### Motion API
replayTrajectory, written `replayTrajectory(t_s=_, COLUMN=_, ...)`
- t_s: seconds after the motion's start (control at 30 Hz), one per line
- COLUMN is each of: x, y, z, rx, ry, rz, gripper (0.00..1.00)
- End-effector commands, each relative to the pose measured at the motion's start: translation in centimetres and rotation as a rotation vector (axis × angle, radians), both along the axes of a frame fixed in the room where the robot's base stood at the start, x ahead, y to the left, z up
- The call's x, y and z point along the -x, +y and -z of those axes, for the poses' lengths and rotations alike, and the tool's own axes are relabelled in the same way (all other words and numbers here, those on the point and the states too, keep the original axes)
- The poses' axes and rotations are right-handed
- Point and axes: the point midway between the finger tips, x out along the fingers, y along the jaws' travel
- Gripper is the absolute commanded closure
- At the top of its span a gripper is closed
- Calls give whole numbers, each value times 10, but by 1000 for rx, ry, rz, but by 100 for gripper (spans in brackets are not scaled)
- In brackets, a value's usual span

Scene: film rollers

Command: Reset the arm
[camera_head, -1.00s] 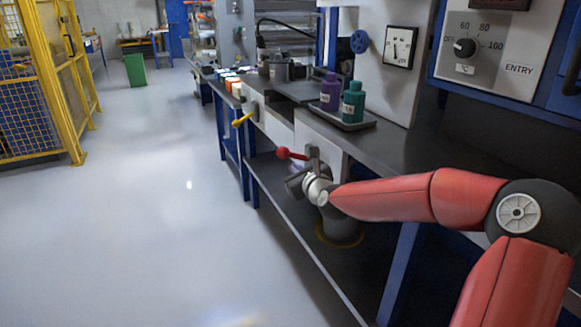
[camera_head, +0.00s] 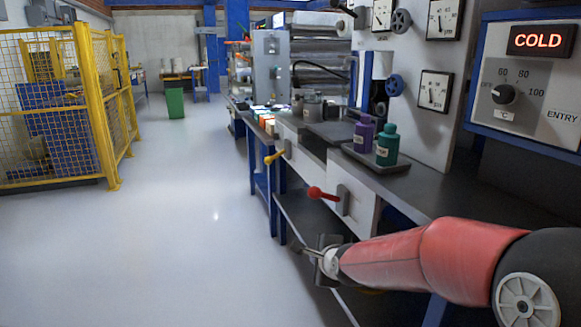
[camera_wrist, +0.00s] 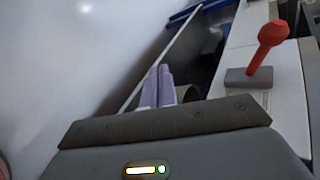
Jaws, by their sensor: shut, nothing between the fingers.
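My gripper (camera_head: 306,250) is at the end of my red arm, in front of the workbench and lower than the red-knobbed lever (camera_head: 322,193). In the wrist view its two pale fingers (camera_wrist: 159,82) lie together, shut with nothing between them. The red lever (camera_wrist: 270,42) stands to the right of the fingers in that view, apart from them. The fingertips are small and partly unclear in the head view.
A yellow-knobbed lever (camera_head: 274,157) is farther along the bench front. Purple (camera_head: 364,134) and green (camera_head: 387,146) bottles stand on a dark tray (camera_head: 374,167). The panel display (camera_head: 541,39) reads COLD. Yellow fencing (camera_head: 100,110) stands left; open floor (camera_head: 170,240) lies between.

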Motion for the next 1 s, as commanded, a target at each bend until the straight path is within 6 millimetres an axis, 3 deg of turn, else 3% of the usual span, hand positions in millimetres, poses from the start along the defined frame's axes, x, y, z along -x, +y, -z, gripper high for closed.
replayTrajectory(t_s=0.1, x=49, y=-8, z=-2, rx=392, ry=57, rz=-180, gripper=100)
replayTrajectory(t_s=0.3, x=142, y=-37, z=-29, rx=885, ry=158, rz=-493, gripper=100)
replayTrajectory(t_s=0.5, x=240, y=-61, z=-52, rx=1150, ry=200, rz=-839, gripper=100)
replayTrajectory(t_s=0.6, x=277, y=-68, z=-53, rx=1203, ry=187, rz=-992, gripper=100)
replayTrajectory(t_s=0.7, x=301, y=-72, z=-52, rx=1228, ry=164, rz=-1101, gripper=100)
replayTrajectory(t_s=0.8, x=313, y=-74, z=-50, rx=1238, ry=150, rz=-1161, gripper=100)
replayTrajectory(t_s=1.0, x=316, y=-74, z=-49, rx=1241, ry=148, rz=-1178, gripper=100)
